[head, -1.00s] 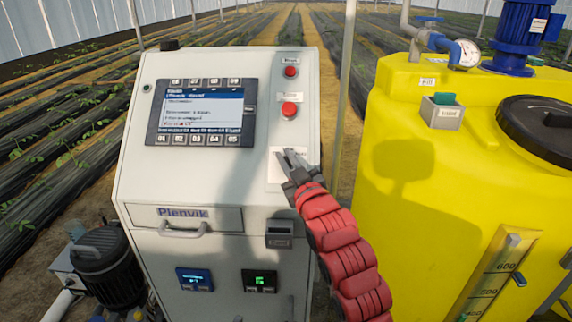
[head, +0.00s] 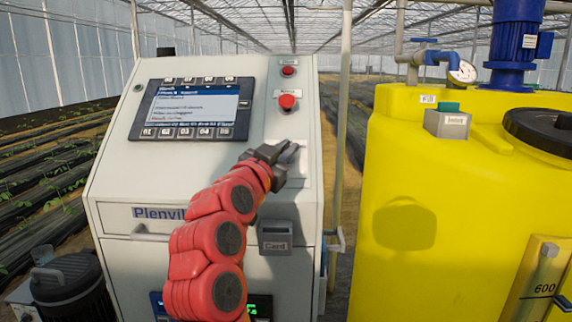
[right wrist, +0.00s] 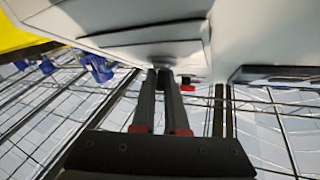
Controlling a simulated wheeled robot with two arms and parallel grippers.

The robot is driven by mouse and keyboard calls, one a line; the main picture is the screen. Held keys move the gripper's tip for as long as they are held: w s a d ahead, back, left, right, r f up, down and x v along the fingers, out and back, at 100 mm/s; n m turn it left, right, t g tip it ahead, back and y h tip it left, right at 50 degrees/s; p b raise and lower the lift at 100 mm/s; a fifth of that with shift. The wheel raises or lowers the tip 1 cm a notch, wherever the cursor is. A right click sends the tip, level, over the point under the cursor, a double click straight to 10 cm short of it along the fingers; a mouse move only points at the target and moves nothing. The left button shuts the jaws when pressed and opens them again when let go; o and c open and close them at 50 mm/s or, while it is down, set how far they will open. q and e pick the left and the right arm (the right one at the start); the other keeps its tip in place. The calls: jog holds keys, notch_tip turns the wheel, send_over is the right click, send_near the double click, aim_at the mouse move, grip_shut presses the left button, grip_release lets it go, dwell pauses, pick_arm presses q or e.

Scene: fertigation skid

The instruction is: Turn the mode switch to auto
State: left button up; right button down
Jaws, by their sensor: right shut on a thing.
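The mode switch is hidden behind my right gripper (head: 284,153), at the sloped panel's white label plate, below the red buttons. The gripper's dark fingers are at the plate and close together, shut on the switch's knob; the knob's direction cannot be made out. In the right wrist view the fingers (right wrist: 165,76) reach to the pale panel, and what lies between their tips is too dark to tell. The white control cabinet (head: 190,175) carries the panel. My left gripper is in neither view.
A lower red button (head: 287,102) and an upper red button (head: 288,70) sit just above the gripper. A lit screen (head: 195,107) is to the left. A card slot (head: 275,237) is below. A yellow tank (head: 400,260) stands right, past a thin post (head: 343,110).

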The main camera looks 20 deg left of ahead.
jog(key=shift+r+m+h+p, duration=0.15)
jog(key=shift+m+h+p, duration=0.15)
jog(key=shift+m+h, duration=0.25)
jog(key=m+g+h+p, duration=0.1)
jog(key=m+h+p, duration=0.1)
jog(key=shift+r+m, duration=0.1)
jog(key=shift+m, duration=0.25)
jog(key=shift+d+f+m+g+h+p, duration=0.1)
jog(key=shift+f+m+g+h+p, duration=0.1)
jog(key=shift+m+g+h+p, duration=0.4)
jog(key=c, duration=0.9)
grip_release()
jog(key=shift+f, duration=0.1)
jog(key=shift+c, duration=0.2)
